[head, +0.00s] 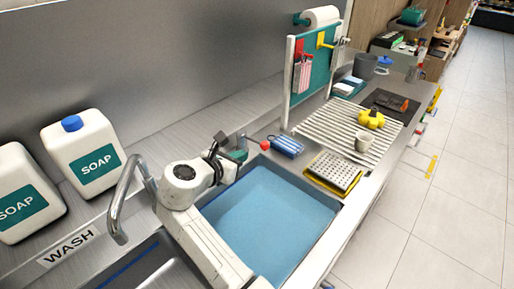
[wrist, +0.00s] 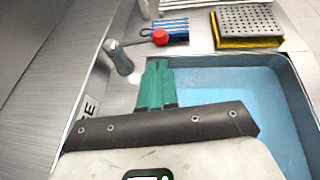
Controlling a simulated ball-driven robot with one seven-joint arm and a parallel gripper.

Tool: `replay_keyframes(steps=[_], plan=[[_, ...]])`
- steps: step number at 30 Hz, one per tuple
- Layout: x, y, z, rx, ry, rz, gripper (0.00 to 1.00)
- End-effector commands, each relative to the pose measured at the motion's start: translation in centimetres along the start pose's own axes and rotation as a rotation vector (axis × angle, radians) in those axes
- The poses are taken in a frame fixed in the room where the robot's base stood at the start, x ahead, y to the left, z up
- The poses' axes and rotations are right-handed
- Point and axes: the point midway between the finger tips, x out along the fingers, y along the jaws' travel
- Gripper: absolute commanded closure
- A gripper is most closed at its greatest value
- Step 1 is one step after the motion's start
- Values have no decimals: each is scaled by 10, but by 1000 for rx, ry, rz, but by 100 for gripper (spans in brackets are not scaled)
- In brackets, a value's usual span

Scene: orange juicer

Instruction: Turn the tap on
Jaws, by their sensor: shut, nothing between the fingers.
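A metal tap fitting (wrist: 119,57) stands at the edge of the blue-filled basin, upper left of my gripper in the wrist view. Its thin lever runs right and ends in a red ball knob (wrist: 160,37), which also shows in the head view (head: 264,145). My gripper (wrist: 158,65) has teal fingers, pressed together and empty. The fingertips sit just in front of the red knob in the wrist view, apparently apart from it. In the head view my gripper (head: 238,153) is partly hidden by my wrist. The fitting's spout cannot be made out.
The basin (head: 318,232) lies right of my arm. A curved metal spout (head: 121,197) rises over the WASH sink at left, near two soap bottles (head: 84,148). A blue-striped item (head: 287,146), a perforated tray (head: 334,172) and a drying rack (head: 330,128) lie beyond the basin.

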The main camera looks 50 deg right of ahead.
Motion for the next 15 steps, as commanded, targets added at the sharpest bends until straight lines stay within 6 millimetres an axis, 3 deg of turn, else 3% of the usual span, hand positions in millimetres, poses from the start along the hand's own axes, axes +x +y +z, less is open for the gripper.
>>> replay_keyframes(steps=[6, 15], plan=[[45, -1, 1, 0, 2, -4, 100], [86, 0, 1, 0, 1, -2, 100]])
